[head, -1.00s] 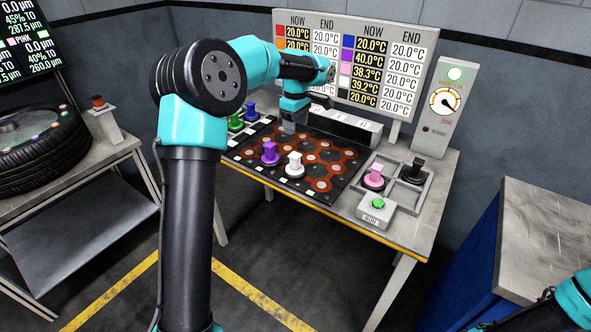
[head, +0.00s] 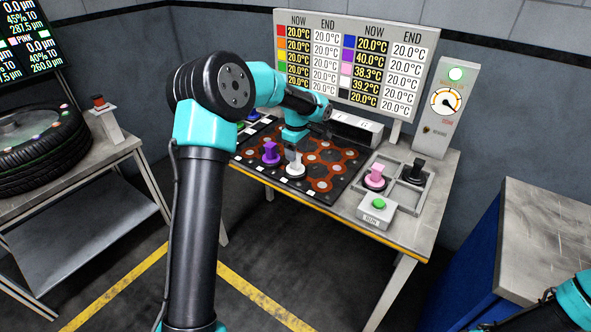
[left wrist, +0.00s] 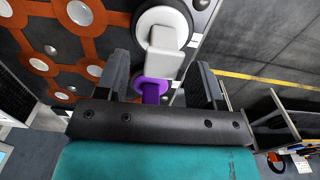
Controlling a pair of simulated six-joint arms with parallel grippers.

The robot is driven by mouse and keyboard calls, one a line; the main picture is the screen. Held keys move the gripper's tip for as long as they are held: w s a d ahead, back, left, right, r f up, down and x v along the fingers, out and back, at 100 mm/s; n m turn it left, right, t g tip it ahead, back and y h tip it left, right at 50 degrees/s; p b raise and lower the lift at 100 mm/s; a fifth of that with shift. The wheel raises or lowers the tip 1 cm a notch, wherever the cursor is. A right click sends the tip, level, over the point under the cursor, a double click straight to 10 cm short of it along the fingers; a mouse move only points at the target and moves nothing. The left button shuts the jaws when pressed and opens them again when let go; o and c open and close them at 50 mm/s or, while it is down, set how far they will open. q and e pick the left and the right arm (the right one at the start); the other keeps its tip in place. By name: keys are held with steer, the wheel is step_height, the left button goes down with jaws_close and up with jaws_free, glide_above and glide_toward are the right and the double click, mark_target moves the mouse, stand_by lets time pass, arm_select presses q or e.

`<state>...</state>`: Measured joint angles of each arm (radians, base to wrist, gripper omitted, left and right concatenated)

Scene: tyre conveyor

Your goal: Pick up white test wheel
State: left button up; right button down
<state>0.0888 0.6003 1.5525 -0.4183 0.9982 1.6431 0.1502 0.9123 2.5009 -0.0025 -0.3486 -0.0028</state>
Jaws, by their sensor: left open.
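The white test wheel (head: 295,170) stands upright on the dark board with orange-ringed spots (head: 322,190), near its front edge. The white wheel also shows in the left wrist view (left wrist: 166,52), its pale block top close ahead of the fingers. My left gripper (head: 293,148) is just above and behind the white wheel, pointing down. In the left wrist view my left gripper (left wrist: 165,75) has its fingers apart, one on each side, with nothing held. The purple test wheel (head: 270,153) stands just left of the white one and is partly hidden in the left wrist view (left wrist: 151,90).
A pink wheel (head: 375,178) and a black wheel (head: 415,172) stand in a grey tray (head: 397,195) at the right. A box with a green button (head: 377,210) sits in front. Blue and green wheels at the board's left are partly hidden by my arm.

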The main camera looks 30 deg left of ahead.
arm_select(q)
steer(key=shift+s+a+f, duration=0.15)
steer(key=shift+f, duration=2.45)
steer(key=c, duration=1.1)
steer(key=shift+r, duration=0.1)
steer(key=shift+r, duration=1.75)
steer(key=s+d, duration=0.2)
steer(key=s, duration=0.2)
steer(key=s+d+r, duration=0.1)
steer(key=s+d, duration=0.2)
steer(key=s, duration=0.2)
steer(key=s+d, duration=0.3)
steer(key=s, duration=0.1)
steer(key=shift+s+d+r, duration=0.2)
steer(key=shift+s, duration=0.1)
